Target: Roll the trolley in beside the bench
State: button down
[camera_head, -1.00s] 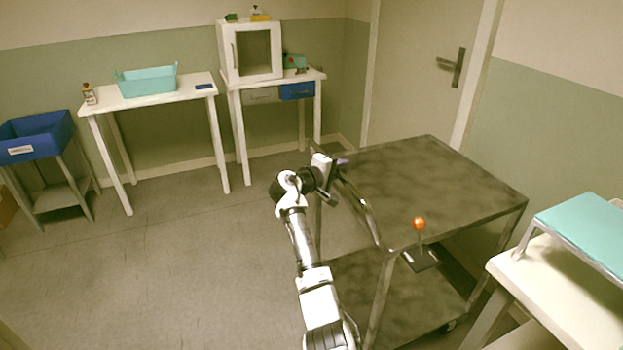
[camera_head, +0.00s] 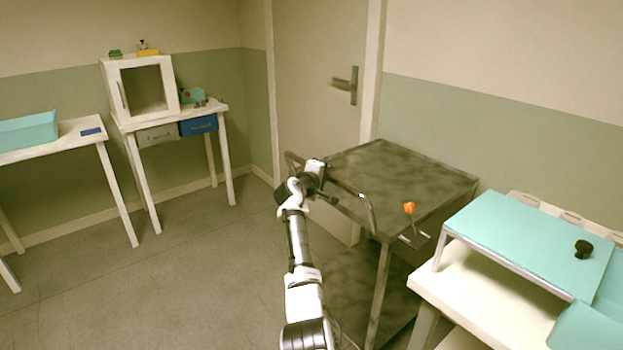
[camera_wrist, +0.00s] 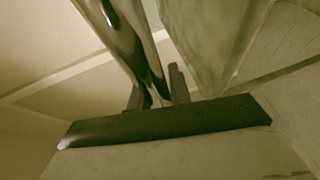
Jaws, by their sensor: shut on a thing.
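The trolley (camera_head: 400,172) is a dark mottled metal cart with a top deck, a lower shelf and a bent tube handle (camera_head: 357,193) on its left side. My gripper (camera_head: 318,180) is shut on that handle; in the wrist view the shiny tube (camera_wrist: 128,40) runs between the fingers (camera_wrist: 160,90). An orange ball on a stalk (camera_head: 409,208) stands at the trolley's near corner. The bench (camera_head: 455,288) is pale, with a teal raised top (camera_head: 520,240), at the right. The trolley stands just behind and left of it; the exact gap is hidden.
A door (camera_head: 320,100) and green wall are behind the trolley. A white table with a cabinet (camera_head: 145,88) and drawers stands at the back left, and another table with a teal bin (camera_head: 28,131) is farther left. The floor (camera_head: 200,285) at left is clear.

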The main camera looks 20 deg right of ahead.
jog(key=shift+w+d+r, duration=0.15)
jog(key=shift+d, duration=0.35)
jog(key=c, duration=1.7)
grip_release()
jog(key=o, duration=0.4)
jog(key=shift+d, duration=0.25)
jog(key=shift+a, duration=0.1)
jog(key=shift+a, duration=0.15)
